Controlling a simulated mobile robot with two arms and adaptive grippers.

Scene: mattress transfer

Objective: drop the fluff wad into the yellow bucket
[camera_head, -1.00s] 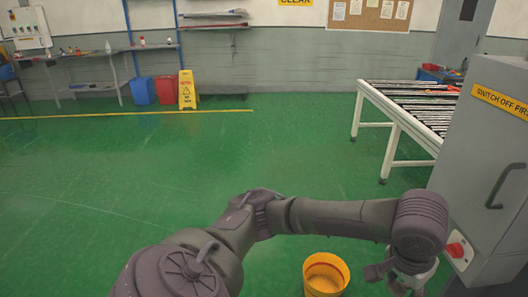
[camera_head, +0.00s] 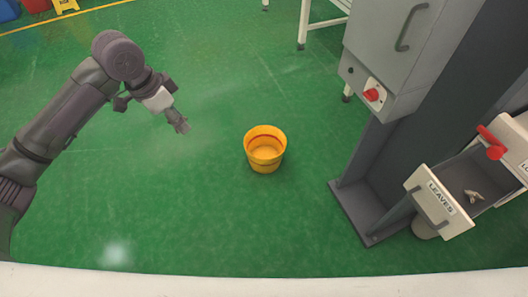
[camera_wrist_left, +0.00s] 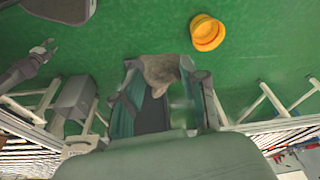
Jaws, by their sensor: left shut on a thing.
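The yellow bucket (camera_head: 265,157) stands upright on the green floor in the middle of the head view. It also shows at the upper right of the left wrist view (camera_wrist_left: 207,34). My left gripper (camera_head: 174,116) is in the air left of the bucket and apart from it. It is shut on the fluff wad, a grey-brown lump (camera_wrist_left: 160,72) between the fingertips in the left wrist view. The wad is small at the fingertips in the head view (camera_head: 181,125). What looks like my right gripper (camera_wrist_left: 43,50) is at the left of the wrist view, too small to read.
A grey cabinet (camera_head: 398,50) with a red knob stands right of the bucket. A drawer marked LEAVES (camera_head: 437,203), with a small pale thing inside, juts out at the right. A white bench leg (camera_head: 303,25) is behind. The floor between gripper and bucket is clear.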

